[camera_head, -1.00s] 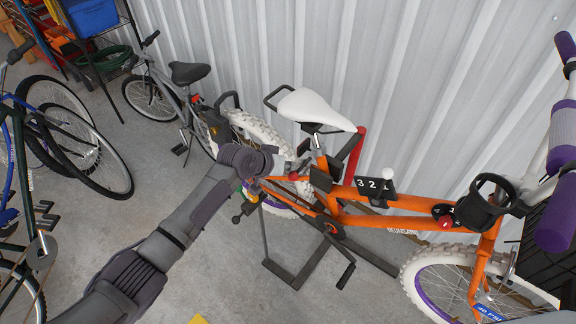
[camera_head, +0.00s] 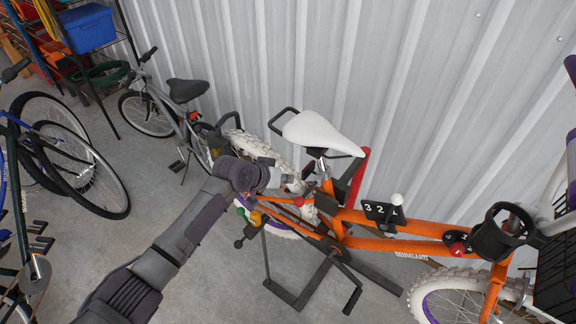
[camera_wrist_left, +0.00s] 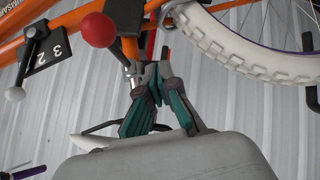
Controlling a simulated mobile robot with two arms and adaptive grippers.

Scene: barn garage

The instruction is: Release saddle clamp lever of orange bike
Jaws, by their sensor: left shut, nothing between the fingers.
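The orange bike (camera_head: 400,245) stands at a work stand, with a white saddle (camera_head: 320,133) on a short seat post (camera_head: 322,165). My left gripper (camera_head: 300,183) is shut and empty, just left of the seat post. In the left wrist view its teal-padded fingers (camera_wrist_left: 157,80) lie close to the metal post (camera_wrist_left: 132,72); I cannot tell whether they touch. A red ball knob (camera_head: 299,202) sits below the gripper and shows larger in the wrist view (camera_wrist_left: 98,30), apart from the fingers. My right gripper is not in view.
A number plate (camera_head: 380,212) with a white ball lever (camera_head: 396,200) is on the orange frame. The white rear tyre (camera_wrist_left: 250,50) is close beside the gripper. A corrugated wall (camera_head: 420,90) stands behind. A grey bike (camera_head: 175,110) is at left; bare floor (camera_head: 120,240) lies between.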

